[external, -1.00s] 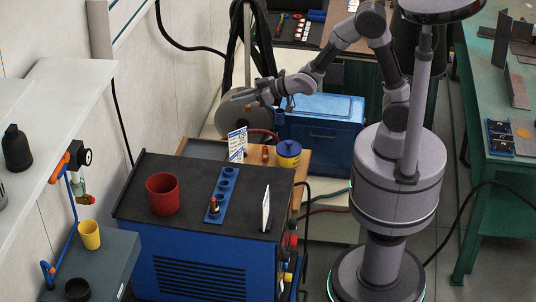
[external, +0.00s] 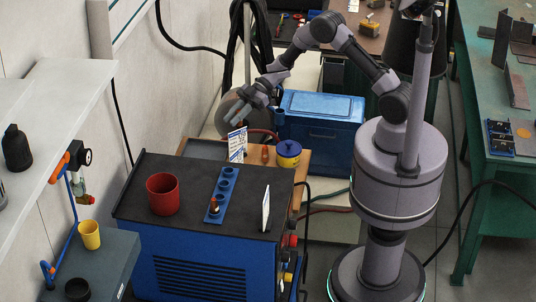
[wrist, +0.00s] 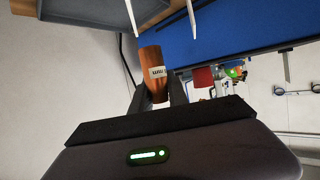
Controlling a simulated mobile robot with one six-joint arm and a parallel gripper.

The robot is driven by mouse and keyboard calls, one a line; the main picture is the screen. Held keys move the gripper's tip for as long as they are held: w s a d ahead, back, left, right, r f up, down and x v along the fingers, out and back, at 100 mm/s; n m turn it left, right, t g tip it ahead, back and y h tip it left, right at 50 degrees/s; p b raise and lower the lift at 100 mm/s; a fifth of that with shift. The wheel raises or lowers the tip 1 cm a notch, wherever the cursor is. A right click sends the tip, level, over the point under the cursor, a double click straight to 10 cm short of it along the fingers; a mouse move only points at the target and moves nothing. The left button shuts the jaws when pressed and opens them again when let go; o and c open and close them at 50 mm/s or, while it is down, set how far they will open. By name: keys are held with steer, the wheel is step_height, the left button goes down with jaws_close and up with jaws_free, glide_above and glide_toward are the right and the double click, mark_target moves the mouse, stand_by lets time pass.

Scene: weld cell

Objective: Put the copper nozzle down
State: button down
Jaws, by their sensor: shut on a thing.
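The copper nozzle (wrist: 152,72) is a copper-brown cylinder with a pale printed label, seen in the wrist view. My gripper (wrist: 155,88) is shut on it, with a dark finger on either side. In the external view my gripper (external: 238,117) is in the air above the back of the blue welding machine, near the white printed card (external: 237,145). The held nozzle cannot be made out clearly there. A small copper-coloured piece (external: 265,154) stands on the wooden board (external: 297,174) behind the machine.
On the machine's black top (external: 185,230) are a red cup (external: 162,194), a blue holed rack (external: 225,188) bearing one small piece, and an upright white plate (external: 266,209). A blue tin (external: 288,154) and a blue toolbox (external: 320,135) are behind. Bare black top lies between them.

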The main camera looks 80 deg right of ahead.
steer(key=s+f+n+g+b, duration=0.1)
steer(key=s+f, duration=0.1)
steer(key=f, duration=0.3)
steer(key=s+d+f+b, duration=0.1)
steer(key=f+b, duration=0.1)
steer(key=f, duration=0.3)
steer(key=s+d+f+n+g+y+b, duration=0.1)
steer(key=s+f, duration=0.1)
steer(key=f, duration=0.3)
steer(key=shift+s+d+f+n+g, duration=0.1)
steer(key=shift+s+d+n+g, duration=0.05)
steer(key=shift+s+n+g, duration=0.15)
steer(key=c, duration=1.7)
jaws_free()
steer(key=shift+o, duration=0.7)
